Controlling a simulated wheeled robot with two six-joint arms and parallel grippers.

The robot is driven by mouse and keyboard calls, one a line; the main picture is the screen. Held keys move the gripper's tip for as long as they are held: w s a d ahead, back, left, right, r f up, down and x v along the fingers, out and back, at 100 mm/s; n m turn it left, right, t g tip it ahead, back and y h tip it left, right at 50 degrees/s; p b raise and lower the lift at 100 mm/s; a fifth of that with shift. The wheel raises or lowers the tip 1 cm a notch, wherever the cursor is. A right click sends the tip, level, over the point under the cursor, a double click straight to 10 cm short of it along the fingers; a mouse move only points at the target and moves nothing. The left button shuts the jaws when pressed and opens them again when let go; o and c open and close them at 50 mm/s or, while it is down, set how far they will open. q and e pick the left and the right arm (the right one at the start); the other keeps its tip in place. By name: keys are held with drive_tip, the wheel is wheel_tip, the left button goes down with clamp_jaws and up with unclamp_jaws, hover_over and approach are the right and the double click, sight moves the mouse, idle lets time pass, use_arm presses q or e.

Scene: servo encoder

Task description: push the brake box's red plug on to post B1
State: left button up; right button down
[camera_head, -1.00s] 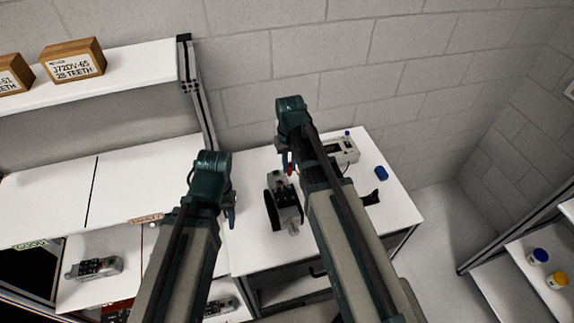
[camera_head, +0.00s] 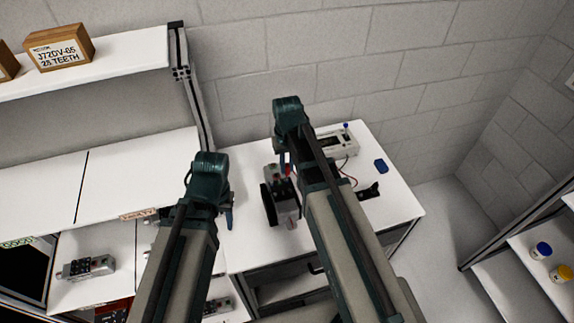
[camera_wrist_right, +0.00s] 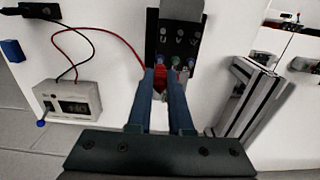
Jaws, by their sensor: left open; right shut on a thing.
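The brake box (camera_head: 337,140) is pale, with a display, at the back of the white bench; it also shows in the right wrist view (camera_wrist_right: 72,104). Its red lead runs to the red plug (camera_wrist_right: 158,82), held between the blue fingers of my right gripper (camera_wrist_right: 164,78). The grey motor (camera_head: 284,200) stands on the bench below this gripper (camera_head: 285,166). Its dark terminal block (camera_wrist_right: 180,35) has posts marked U, V, W and a lower row just beyond the fingertips. I cannot tell whether the plug touches a post; B1's label is unreadable. My left gripper (camera_head: 229,212) is open and empty, left of the motor.
A black object (camera_head: 369,190) lies right of my right arm; the black lead ends at a black piece (camera_wrist_right: 40,10) in the wrist view. A blue object (camera_head: 381,166) lies near the bench's right edge. Shelving (camera_head: 110,75) stands at left. The bench's front right is clear.

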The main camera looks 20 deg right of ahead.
drive_tip(key=shift+f+b, duration=1.15)
drive_tip(key=shift+f, duration=0.25)
drive_tip(key=shift+f, duration=0.2)
idle(0.6)
drive_tip(key=c, duration=0.8)
unclamp_jaws()
drive_tip(key=shift+o, duration=0.2)
drive_tip(key=shift+r, duration=0.15)
wheel_tip(320, 180, up, 7)
drive_tip(key=p, duration=0.7)
drive_tip(key=shift+s, duration=0.1)
